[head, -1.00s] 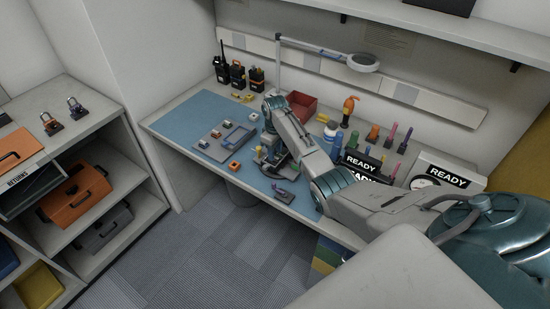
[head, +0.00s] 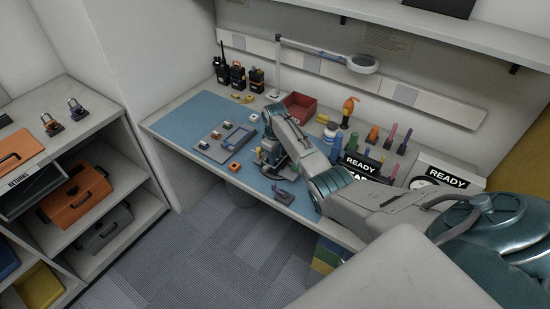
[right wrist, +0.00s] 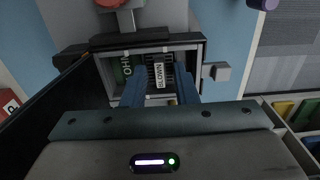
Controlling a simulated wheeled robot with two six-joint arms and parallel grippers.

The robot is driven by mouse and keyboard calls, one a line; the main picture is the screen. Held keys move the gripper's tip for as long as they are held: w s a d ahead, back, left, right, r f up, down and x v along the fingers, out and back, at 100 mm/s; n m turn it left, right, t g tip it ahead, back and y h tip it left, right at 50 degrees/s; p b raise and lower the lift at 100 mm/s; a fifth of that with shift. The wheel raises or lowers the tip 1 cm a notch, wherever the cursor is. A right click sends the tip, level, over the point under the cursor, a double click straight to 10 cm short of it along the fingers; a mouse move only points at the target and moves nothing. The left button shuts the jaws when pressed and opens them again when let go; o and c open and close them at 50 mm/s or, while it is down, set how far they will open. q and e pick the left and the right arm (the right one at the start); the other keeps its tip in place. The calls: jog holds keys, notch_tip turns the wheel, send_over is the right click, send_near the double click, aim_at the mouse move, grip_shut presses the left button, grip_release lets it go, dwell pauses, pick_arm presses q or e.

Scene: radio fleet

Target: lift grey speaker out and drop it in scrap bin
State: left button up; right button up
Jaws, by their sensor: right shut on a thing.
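My right gripper (right wrist: 160,92) reaches down over an open dark radio case (right wrist: 198,60) on the bench. Its two blue fingers are shut on a dark grey speaker (right wrist: 158,77) with a grille and a label reading BLOWN, at the case's opening. I cannot tell whether the speaker is clear of the case. In the head view the right gripper (head: 268,163) is over the front of the blue mat, and the speaker is hidden. A red open bin (head: 301,106) stands at the back of the bench; I see no scrap label on it. My left gripper is not in view.
A grey parts tray (head: 212,150) lies left of the gripper on the blue mat (head: 180,126). A small clamp with a purple part (head: 284,194) stands near the front edge. Bottles and READY boxes (head: 440,176) are to the right.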

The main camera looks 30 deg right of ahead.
jog(key=shift+r, duration=0.45)
notch_tip(320, 180, up, 2)
jog(key=shift+r+b, duration=0.1)
jog(key=shift+b, duration=0.8)
jog(key=s+a+r+b, duration=0.1)
jog(key=s+a+b, duration=0.2)
jog(key=s+a, duration=0.7)
jog(key=shift+a+r+b, duration=0.35)
jog(key=shift+a+b, duration=0.05)
jog(key=shift+a, duration=0.8)
jog(key=shift+s, duration=0.1)
notch_tip(320, 180, up, 4)
jog(key=p, duration=0.5)
jog(key=shift+p, duration=0.4)
jog(key=shift+f, duration=0.1)
